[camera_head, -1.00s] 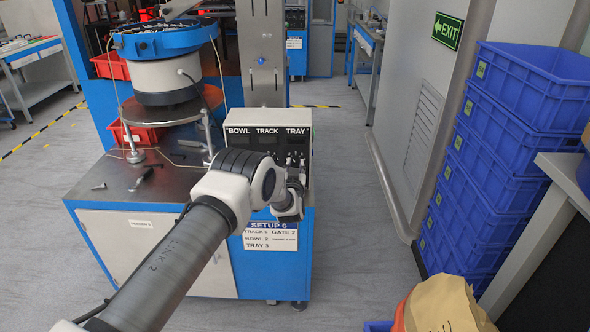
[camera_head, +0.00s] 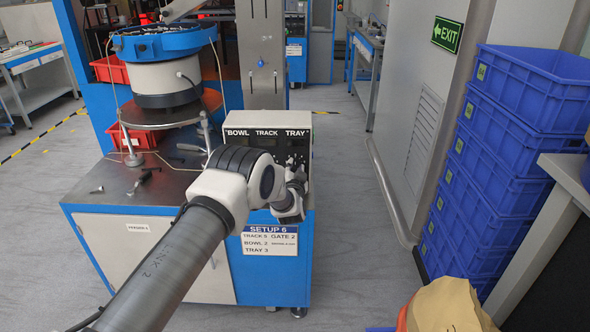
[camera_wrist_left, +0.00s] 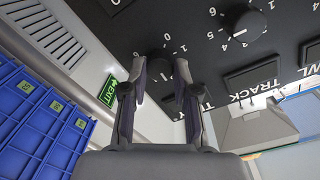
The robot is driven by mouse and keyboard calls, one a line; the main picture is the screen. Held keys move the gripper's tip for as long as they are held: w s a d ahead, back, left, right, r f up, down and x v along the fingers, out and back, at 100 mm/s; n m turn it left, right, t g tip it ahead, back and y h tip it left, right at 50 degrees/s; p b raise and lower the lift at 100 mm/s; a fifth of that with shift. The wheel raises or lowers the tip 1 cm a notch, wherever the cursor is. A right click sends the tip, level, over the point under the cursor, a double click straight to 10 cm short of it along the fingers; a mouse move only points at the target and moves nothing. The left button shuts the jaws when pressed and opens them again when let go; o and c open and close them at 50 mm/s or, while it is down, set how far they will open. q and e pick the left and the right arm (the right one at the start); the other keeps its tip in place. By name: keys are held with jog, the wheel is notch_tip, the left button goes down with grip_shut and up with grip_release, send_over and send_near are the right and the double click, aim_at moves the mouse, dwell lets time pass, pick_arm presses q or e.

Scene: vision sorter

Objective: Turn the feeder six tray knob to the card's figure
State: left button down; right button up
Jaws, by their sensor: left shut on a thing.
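The control box (camera_head: 266,119) stands at the front right corner of the feeder bench, with dark BOWL, TRACK and TRAY panels. My left gripper (camera_head: 296,164) is at its right side, at the TRAY column. In the left wrist view the gripper (camera_wrist_left: 160,82) has its two fingers closed on either side of a dark round knob (camera_wrist_left: 159,66), beside the partly hidden TRAY label. White digits ring the knob; I cannot tell clearly which one its pointer faces. The setup card (camera_head: 269,240) below the box reads SETUP 6, with TRAY 3. My right gripper is not in view.
Another numbered knob (camera_wrist_left: 249,26) sits close by on the panel. A blue-rimmed bowl feeder (camera_head: 165,42) stands on the bench (camera_head: 110,185). Blue crates (camera_head: 500,150) are stacked at the right. The grey floor between bench and crates is clear.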

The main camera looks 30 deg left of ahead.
pick_arm(q)
jog(key=shift+r, duration=0.15)
jog(key=c, duration=0.9)
grip_release()
jog(key=shift+o, duration=0.2)
jog(key=v, duration=1.2)
jog(key=shift+f, duration=0.25)
